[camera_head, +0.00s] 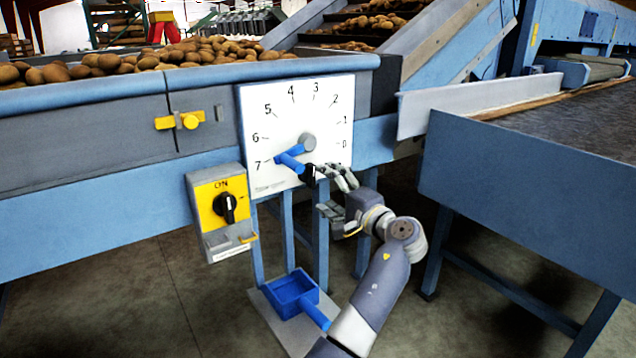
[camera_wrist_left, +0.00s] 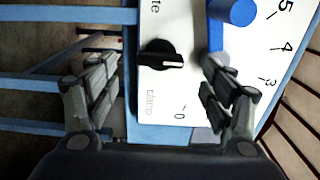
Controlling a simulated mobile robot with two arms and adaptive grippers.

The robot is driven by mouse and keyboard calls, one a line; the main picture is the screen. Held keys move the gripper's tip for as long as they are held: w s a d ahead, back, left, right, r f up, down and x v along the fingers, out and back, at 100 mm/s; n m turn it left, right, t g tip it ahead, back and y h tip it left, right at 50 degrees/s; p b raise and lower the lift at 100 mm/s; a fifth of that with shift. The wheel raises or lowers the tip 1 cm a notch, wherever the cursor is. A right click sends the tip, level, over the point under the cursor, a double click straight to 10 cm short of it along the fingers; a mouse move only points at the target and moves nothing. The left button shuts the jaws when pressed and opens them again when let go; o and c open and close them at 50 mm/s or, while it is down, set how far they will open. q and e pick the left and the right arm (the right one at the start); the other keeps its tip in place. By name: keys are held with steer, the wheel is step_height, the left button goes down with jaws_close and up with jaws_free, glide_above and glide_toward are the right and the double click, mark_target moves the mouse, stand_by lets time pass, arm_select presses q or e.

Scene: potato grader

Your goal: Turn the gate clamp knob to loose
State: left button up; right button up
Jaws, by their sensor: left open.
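The gate clamp knob is a small black knob (camera_head: 308,174) at the lower right of the white dial plate (camera_head: 262,115). It shows more clearly in the left wrist view (camera_wrist_left: 160,56), with a white mark on its grip and the word "clamp" printed beside it. My left gripper (camera_head: 336,192) is open just right of the knob in the head view. In the left wrist view its fingers (camera_wrist_left: 160,80) are spread to either side of the knob, apart from it. A blue lever (camera_head: 289,158) on the dial points toward 7. My right gripper is not in view.
A yellow switch box (camera_head: 222,205) marked ON hangs left of the dial. A yellow latch (camera_head: 189,121) is on the grey panel above it. A blue scoop-like tray (camera_head: 293,293) stands below. A grey-topped blue conveyor (camera_head: 530,170) stands at right. Potatoes fill the bin behind.

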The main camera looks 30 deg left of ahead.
arm_select(q)
steer(key=v, duration=0.6)
steer(key=shift+s+d, duration=0.15)
steer(key=shift+d, duration=0.15)
